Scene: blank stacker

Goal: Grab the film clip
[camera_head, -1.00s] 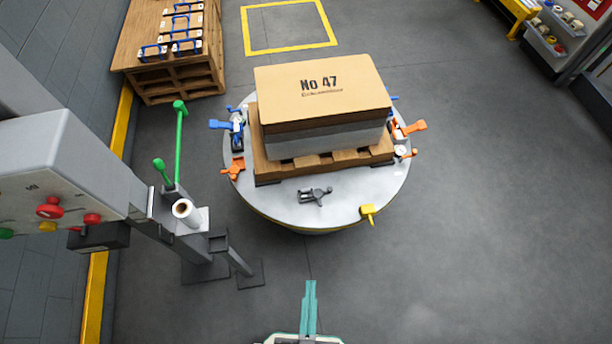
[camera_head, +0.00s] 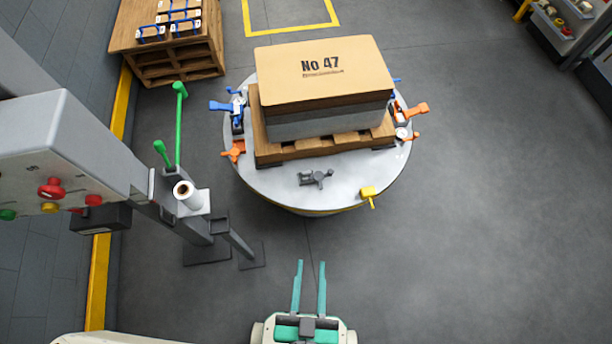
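No part is plainly marked as the film clip, and I cannot tell which it is. A small grey clamp-like piece (camera_head: 317,178) lies on the front of the round grey turntable (camera_head: 285,190). Other coloured pieces sit around the rim: yellow (camera_head: 368,194), orange at left (camera_head: 234,151), orange at right (camera_head: 414,111) and blue (camera_head: 222,107). My gripper (camera_head: 311,264) is in front of the turntable at the bottom of the view. Its two teal fingers are apart, with nothing between them, and point toward the turntable.
A box marked No 47 (camera_head: 322,70) rests on a wooden pallet (camera_head: 280,151) on the turntable. At left stands a wrapping machine (camera_head: 70,150) with green levers (camera_head: 179,125) and a white film roll (camera_head: 187,194). A wooden bench (camera_head: 175,65) is behind.

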